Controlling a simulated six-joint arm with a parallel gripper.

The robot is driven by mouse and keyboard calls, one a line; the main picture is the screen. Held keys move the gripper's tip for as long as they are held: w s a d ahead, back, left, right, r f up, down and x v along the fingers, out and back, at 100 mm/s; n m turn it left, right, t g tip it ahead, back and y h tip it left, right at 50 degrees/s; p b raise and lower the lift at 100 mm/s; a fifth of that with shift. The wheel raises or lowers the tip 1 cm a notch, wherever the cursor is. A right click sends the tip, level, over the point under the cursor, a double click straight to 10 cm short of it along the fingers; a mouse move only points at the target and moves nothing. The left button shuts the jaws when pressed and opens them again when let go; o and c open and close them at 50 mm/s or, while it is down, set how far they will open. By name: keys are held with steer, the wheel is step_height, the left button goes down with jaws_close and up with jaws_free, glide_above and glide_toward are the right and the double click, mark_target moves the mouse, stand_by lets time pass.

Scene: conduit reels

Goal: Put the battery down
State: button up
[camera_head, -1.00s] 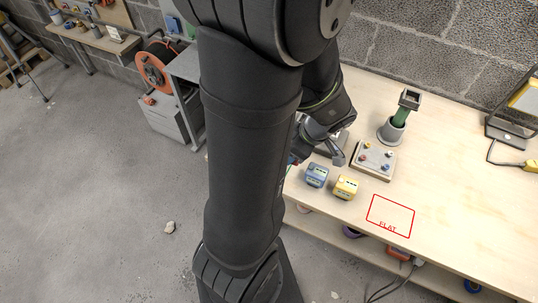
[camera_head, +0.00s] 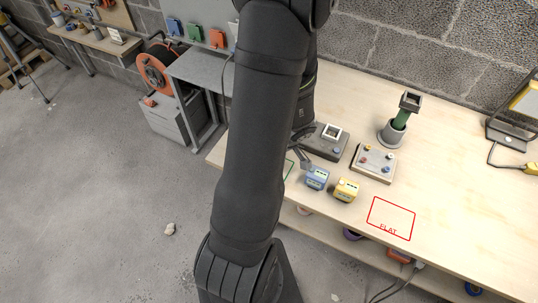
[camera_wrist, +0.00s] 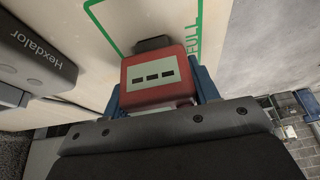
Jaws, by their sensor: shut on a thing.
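A red battery (camera_wrist: 160,85) with a pale label and three dark bars is held between the blue fingers of my gripper (camera_wrist: 160,92) in the wrist view. It is over or beside the green outline (camera_wrist: 103,30) marked FULL on the bench. I cannot tell whether its underside touches the bench. In the head view the arm hides the battery and most of the gripper; part of the green outline (camera_head: 289,170) shows beside the arm. A red outline (camera_head: 391,219) marked FLAT lies empty at the right.
A blue battery (camera_head: 316,178) and a yellow battery (camera_head: 346,189) stand near the front edge. Behind them are a dark charger (camera_head: 328,141), also in the wrist view (camera_wrist: 35,62), a button box (camera_head: 373,163) and a green-handled tool (camera_head: 401,117) in a grey holder. Bench at right is mostly clear.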

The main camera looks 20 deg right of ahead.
steer(key=shift+f, duration=0.1)
steer(key=shift+f, duration=0.15)
steer(key=o, duration=1)
steer(key=shift+c, duration=0.2)
steer(key=v, duration=1.2)
steer(key=shift+r, duration=0.2)
steer(key=x, duration=1.2)
steer(key=shift+f, duration=0.15)
